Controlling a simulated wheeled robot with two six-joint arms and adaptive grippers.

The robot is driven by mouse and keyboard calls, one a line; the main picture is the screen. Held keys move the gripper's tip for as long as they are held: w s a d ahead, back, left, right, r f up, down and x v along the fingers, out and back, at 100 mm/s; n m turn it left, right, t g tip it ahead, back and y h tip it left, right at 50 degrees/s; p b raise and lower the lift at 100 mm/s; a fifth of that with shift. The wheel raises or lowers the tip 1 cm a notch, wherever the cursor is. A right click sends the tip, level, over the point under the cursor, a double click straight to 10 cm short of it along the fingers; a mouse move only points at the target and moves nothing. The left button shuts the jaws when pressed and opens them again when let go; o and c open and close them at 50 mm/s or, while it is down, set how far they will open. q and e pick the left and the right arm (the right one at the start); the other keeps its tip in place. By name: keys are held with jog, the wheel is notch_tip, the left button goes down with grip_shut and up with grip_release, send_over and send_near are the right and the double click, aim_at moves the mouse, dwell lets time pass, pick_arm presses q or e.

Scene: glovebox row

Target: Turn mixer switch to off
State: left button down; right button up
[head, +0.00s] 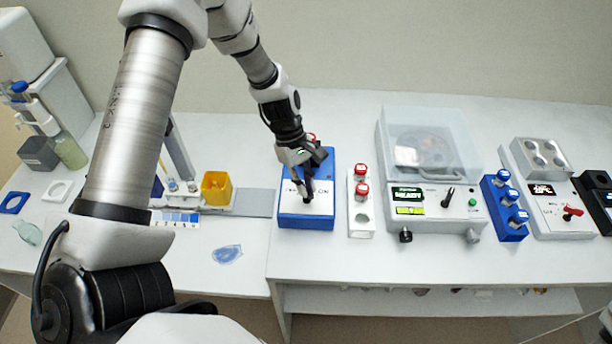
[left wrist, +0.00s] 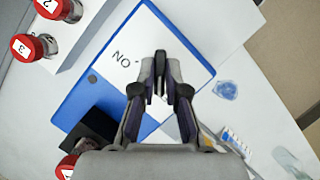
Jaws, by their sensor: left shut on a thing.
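The mixer (head: 323,216) is a blue box with a white top panel, left of the middle of the bench in the head view. Its panel also shows in the left wrist view (left wrist: 141,36), with the ON mark upside down. In the head view ON is on the right of the switch, and the mark on the left is mostly covered by my fingers. My left gripper (head: 306,192) comes down from above onto the panel. Its fingers (left wrist: 160,78) are shut on the dark switch lever.
A white rack (head: 361,221) with red-capped vials stands close right of the mixer. Further right are a clear-lidded machine (head: 455,125), a blue vial rack (head: 509,233) and a device with a red lever (head: 572,212). A yellow cup (head: 216,188) stands to the left.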

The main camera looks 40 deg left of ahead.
pick_arm(q)
jog(key=shift+s+n+t+p, duration=0.15)
jog(key=shift+n+t+p, duration=0.4)
jog(key=shift+n, duration=0.75)
jog(key=shift+f, duration=0.15)
jog(key=c, duration=1.3)
grip_release()
jog(key=shift+o, duration=0.5)
jog(key=shift+a, duration=0.15)
jog(key=shift+a+r, duration=0.1)
jog(key=shift+r, duration=0.35)
jog(key=v, duration=1.1)
jog(key=shift+a, duration=0.25)
